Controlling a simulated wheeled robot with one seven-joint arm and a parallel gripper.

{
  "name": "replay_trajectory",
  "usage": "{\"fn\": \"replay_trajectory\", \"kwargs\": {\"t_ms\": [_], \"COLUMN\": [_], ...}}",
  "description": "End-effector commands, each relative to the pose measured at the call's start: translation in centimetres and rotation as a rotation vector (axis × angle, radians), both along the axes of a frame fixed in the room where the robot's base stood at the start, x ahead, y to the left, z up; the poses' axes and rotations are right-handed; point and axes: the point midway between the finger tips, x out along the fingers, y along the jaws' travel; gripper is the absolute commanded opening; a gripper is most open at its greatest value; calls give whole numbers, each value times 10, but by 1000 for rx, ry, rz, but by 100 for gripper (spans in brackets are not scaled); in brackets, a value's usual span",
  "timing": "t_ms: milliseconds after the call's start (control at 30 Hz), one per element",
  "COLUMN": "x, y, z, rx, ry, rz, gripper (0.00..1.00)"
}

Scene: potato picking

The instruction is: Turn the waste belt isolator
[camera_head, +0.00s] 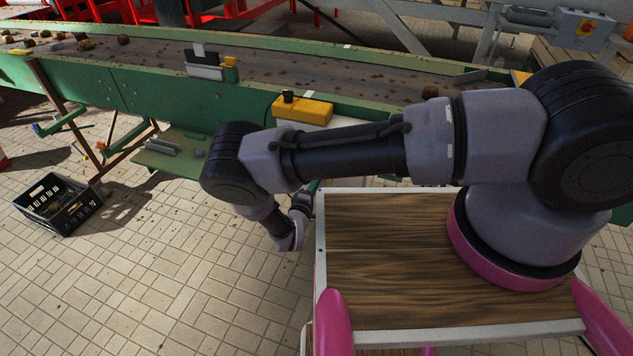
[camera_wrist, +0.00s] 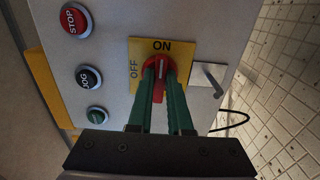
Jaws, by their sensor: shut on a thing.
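In the wrist view the isolator is a red rotary handle (camera_wrist: 159,92) on a yellow plate (camera_wrist: 136,52) marked ON and OFF, on a grey panel. The handle lies along the line toward the ON mark at the top; OFF is to its left. My gripper (camera_wrist: 161,68) has its green fingers on both sides of the handle and is shut on it. The fingers hide part of the handle and plate. In the head view my arm reaches down left of the wooden-topped cart, and the fingers and isolator cannot be made out there.
Left of the plate are a red STOP button (camera_wrist: 75,18), a black JOG button (camera_wrist: 88,77) and a small selector knob (camera_wrist: 97,115). A metal bracket (camera_wrist: 207,78) sticks out at right. The green conveyor (camera_head: 150,92) runs behind my arm; a black crate (camera_head: 58,205) stands on the tiles.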

Motion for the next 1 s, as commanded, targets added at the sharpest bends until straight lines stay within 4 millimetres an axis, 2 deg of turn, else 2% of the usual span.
{"fn": "replay_trajectory", "kwargs": {"t_ms": [467, 500, 533, 567, 867, 1000], "x": [-1, -1, -1, -1, -1, -11], "y": [0, 0, 0, 0, 0, 5], "z": [-1, -1, -1, -1, 0, 0], "rx": [12, 12, 12, 12, 12, 12], "ry": [-2, -2, -3, -3, -3, -3], "rz": [0, 0, 0, 0, 0, 2], "gripper": [0, 29, 40, 48, 48, 48]}}
